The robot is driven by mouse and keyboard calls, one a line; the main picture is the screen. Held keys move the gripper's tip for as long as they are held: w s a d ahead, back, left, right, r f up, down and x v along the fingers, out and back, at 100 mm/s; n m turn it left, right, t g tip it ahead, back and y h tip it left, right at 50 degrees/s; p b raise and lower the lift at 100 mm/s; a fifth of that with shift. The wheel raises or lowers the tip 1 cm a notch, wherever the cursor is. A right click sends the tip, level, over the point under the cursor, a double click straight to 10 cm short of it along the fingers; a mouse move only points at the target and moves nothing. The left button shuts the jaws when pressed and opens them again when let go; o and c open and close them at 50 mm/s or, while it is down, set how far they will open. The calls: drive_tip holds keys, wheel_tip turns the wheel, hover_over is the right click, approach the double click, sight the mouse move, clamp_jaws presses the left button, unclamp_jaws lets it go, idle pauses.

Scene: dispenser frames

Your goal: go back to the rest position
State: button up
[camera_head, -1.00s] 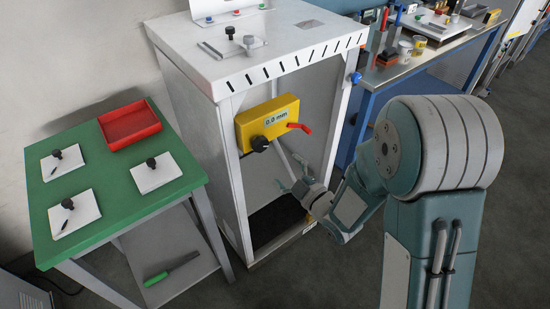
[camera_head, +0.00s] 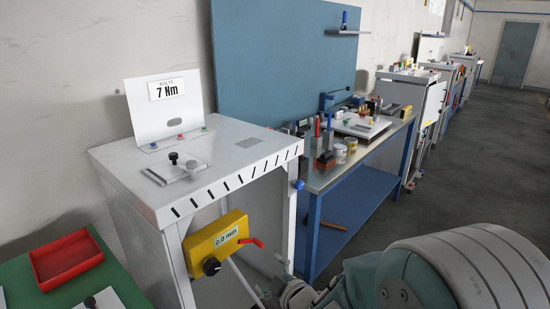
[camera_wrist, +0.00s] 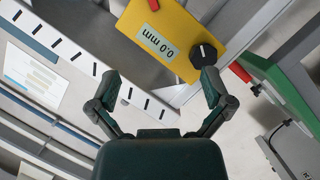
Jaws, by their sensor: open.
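My gripper (camera_wrist: 161,84) is open and empty in the wrist view, its two dark fingers spread apart. Beyond them is the yellow box (camera_wrist: 172,18) with a "0.0 mm" display, a black knob and a red lever. In the head view, the yellow box (camera_head: 217,240) hangs in the open front of the white dispenser cabinet (camera_head: 150,220). My arm is at the lower right of the head view.
A green table (camera_head: 115,268) with a red tray (camera_head: 66,256) stands left of the cabinet. A sign reading "7 Nm" (camera_head: 167,89) stands on the cabinet. A blue workbench (camera_head: 365,195) with tools is to the right. Grey floor (camera_head: 465,170) is clear at the right.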

drive_tip(key=s+d+r+m+g+h, duration=0.1)
drive_tip(key=s+d+r+m+h, duration=0.25)
drive_tip(key=d, duration=0.35)
drive_tip(key=s+d+r+m+g+h, duration=0.1)
drive_tip(key=s+d+r+m+h, duration=0.1)
drive_tip(key=d+r+m+h, duration=0.3)
drive_tip(key=s+d+r+m+g, duration=0.1)
drive_tip(key=s+d+m+g, duration=0.1)
drive_tip(key=s, duration=0.6)
drive_tip(key=s+d+r+m+g, duration=0.1)
drive_tip(key=s+d+m+g, duration=0.1)
drive_tip(key=s+m, duration=0.3)
drive_tip(key=s+d, duration=0.1)
drive_tip(key=s, duration=0.3)
drive_tip(key=shift+s+r+g, duration=0.15)
drive_tip(key=shift+s+g, duration=0.15)
drive_tip(key=shift+g, duration=0.1)
drive_tip(key=shift+d, duration=0.1)
idle(0.9)
